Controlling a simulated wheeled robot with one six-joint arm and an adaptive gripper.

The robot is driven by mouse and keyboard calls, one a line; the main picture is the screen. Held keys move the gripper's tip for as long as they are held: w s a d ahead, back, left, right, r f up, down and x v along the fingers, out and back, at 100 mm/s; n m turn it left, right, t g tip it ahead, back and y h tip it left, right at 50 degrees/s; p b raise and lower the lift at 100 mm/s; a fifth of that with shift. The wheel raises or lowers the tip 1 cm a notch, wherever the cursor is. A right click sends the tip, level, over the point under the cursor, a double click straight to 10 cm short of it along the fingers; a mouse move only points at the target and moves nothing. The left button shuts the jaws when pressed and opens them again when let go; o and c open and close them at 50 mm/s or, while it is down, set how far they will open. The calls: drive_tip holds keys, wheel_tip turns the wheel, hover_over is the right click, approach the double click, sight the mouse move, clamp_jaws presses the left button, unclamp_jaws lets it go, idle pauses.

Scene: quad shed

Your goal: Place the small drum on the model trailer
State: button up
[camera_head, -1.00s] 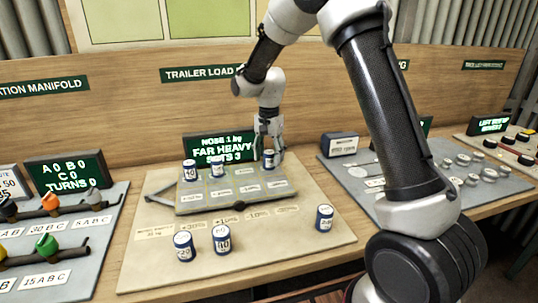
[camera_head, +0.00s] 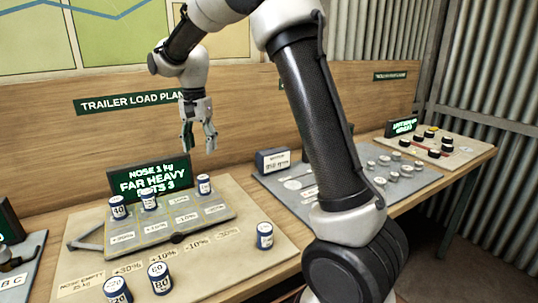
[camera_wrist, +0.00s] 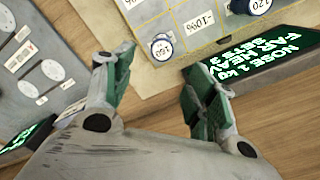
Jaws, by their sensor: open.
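The model trailer (camera_head: 165,240) is a grey marked deck with a drawbar on a beige board. Three blue-and-white drums stand on its back row: one at the left (camera_head: 118,207), one beside it (camera_head: 149,200) and one at the right end (camera_head: 204,184). Three similar drums stand on the board off the trailer: one at the right (camera_head: 265,236) and two at the front (camera_head: 160,278) (camera_head: 117,290). Which is the small drum I cannot tell. My gripper (camera_head: 199,146) is open and empty, raised above the right-end drum. In the wrist view that drum (camera_wrist: 161,47) stands beyond the parted fingers (camera_wrist: 160,90).
A green-lit display (camera_head: 150,178) stands behind the trailer, reading NOSE 1 kg, FAR HEAVY. To the right, a grey panel (camera_head: 345,190) holds several discs and a dark box (camera_head: 272,161). The trailer's front row is free of drums.

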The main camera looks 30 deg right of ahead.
drive_tip(key=s+d+r+n+t, duration=0.1)
drive_tip(key=s+d+r+n, duration=0.1)
drive_tip(key=s+d+r, duration=0.35)
drive_tip(key=s+d+r+n+t, duration=0.1)
drive_tip(key=s+d+r, duration=0.2)
drive_tip(key=s, duration=0.6)
drive_tip(key=s+d+f+n+t, duration=0.1)
drive_tip(key=s+d+n, duration=0.2)
drive_tip(key=s, duration=0.6)
drive_tip(key=s+d+f+n+t, duration=0.1)
drive_tip(key=s+d+f+n, duration=0.1)
drive_tip(key=s, duration=0.8)
drive_tip(key=shift+d+f+n, duration=0.15)
drive_tip(key=shift+d+n, duration=0.25)
drive_tip(key=shift+d, duration=0.15)
